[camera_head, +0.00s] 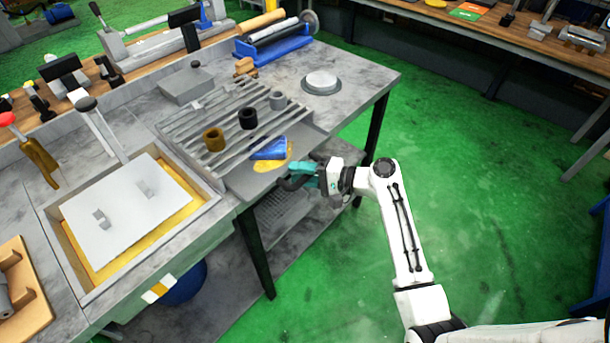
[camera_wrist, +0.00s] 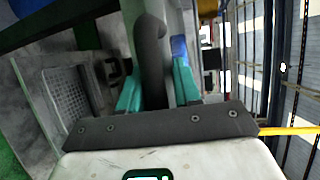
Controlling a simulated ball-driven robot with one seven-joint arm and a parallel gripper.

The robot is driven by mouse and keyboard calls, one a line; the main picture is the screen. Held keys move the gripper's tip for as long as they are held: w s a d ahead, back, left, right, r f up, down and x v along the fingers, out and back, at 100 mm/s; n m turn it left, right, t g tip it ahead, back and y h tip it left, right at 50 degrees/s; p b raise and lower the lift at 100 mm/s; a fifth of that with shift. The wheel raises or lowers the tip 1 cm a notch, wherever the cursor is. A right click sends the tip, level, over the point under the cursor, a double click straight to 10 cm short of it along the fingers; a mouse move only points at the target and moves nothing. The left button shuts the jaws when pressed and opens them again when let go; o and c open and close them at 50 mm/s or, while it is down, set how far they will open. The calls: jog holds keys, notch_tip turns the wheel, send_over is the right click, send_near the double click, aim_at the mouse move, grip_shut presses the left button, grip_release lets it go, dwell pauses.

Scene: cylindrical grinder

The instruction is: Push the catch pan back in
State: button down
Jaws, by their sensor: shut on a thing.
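The catch pan (camera_head: 240,183) is a grey tray that sticks out from under the slatted grate at the front of the workbench. A yellow puddle (camera_head: 268,166) and a blue cloth (camera_head: 270,150) are in it. My gripper (camera_head: 304,174) is at the pan's front edge, with its teal fingers shut on the dark curved handle (camera_head: 286,184). In the wrist view the handle (camera_wrist: 152,60) stands between the teal fingers of my gripper (camera_wrist: 157,92). The back of the pan is hidden under the grate.
A lidded box with a yellow interior (camera_head: 125,208) is to the left. A table leg (camera_head: 256,252) and a lower shelf are below the pan. Green floor (camera_head: 480,190) is open to the right.

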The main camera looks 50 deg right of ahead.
jog(key=c, duration=1)
grip_release()
jog(key=shift+s+f, duration=0.15)
jog(key=shift+f, duration=0.35)
jog(key=shift+r, duration=0.15)
jog(key=shift+r, duration=0.1)
jog(key=b+v, duration=0.1)
jog(key=v, duration=0.9)
jog(key=shift+s+d+r+b, duration=0.15)
jog(key=shift+s+b, duration=0.15)
jog(key=shift+c, duration=0.3)
